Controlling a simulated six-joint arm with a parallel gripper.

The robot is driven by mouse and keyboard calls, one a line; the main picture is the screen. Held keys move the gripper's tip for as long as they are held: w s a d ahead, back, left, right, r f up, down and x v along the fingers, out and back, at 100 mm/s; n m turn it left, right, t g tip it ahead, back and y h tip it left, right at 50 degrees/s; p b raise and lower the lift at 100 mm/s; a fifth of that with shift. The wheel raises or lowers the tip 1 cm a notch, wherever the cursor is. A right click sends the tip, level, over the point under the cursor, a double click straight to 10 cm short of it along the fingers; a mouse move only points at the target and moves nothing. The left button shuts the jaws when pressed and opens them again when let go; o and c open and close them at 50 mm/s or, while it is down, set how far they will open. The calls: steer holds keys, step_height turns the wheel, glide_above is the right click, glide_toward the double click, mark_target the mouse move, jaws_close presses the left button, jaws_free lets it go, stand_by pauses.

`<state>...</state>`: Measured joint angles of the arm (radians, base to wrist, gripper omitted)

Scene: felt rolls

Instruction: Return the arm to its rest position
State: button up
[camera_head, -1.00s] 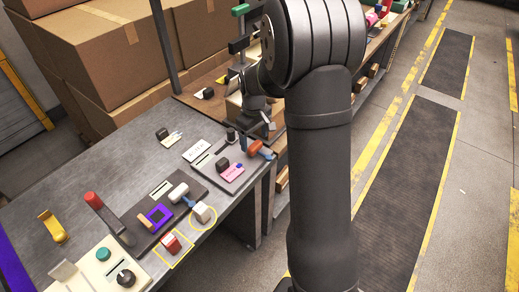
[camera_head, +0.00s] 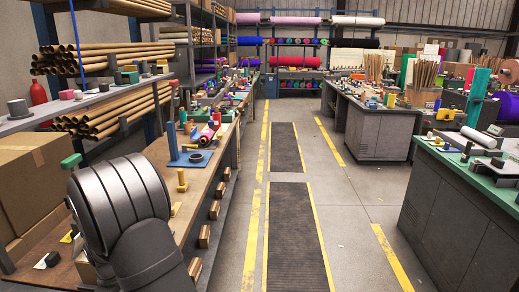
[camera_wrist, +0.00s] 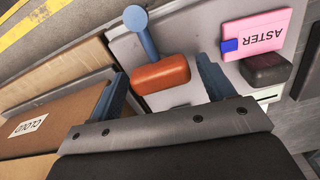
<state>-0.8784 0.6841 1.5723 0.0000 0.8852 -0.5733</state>
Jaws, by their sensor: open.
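My gripper (camera_wrist: 161,67) shows in the wrist view with its two blue fingers spread apart and nothing held between them. Past the fingertips an orange block-shaped piece (camera_wrist: 162,74) with a blue round-ended handle (camera_wrist: 141,32) lies on a pale board. To its right are a pink card (camera_wrist: 265,35) reading ASTER with a blue tab, and a dark rounded block (camera_wrist: 265,69). In the head view only a dark, rounded section of my arm shows at lower left; the gripper is out of that view.
A cardboard box (camera_wrist: 42,115) labelled CLOUD lies left in the wrist view. In the head view, a long workbench (camera_head: 205,185) with tools runs along the left, beside shelves of tubes (camera_head: 110,50). A green-topped bench (camera_head: 480,178) stands right. The aisle floor (camera_head: 350,235) is clear.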

steer(key=shift+f, duration=0.65)
steer(key=m, duration=0.4)
steer(key=shift+m, duration=0.3)
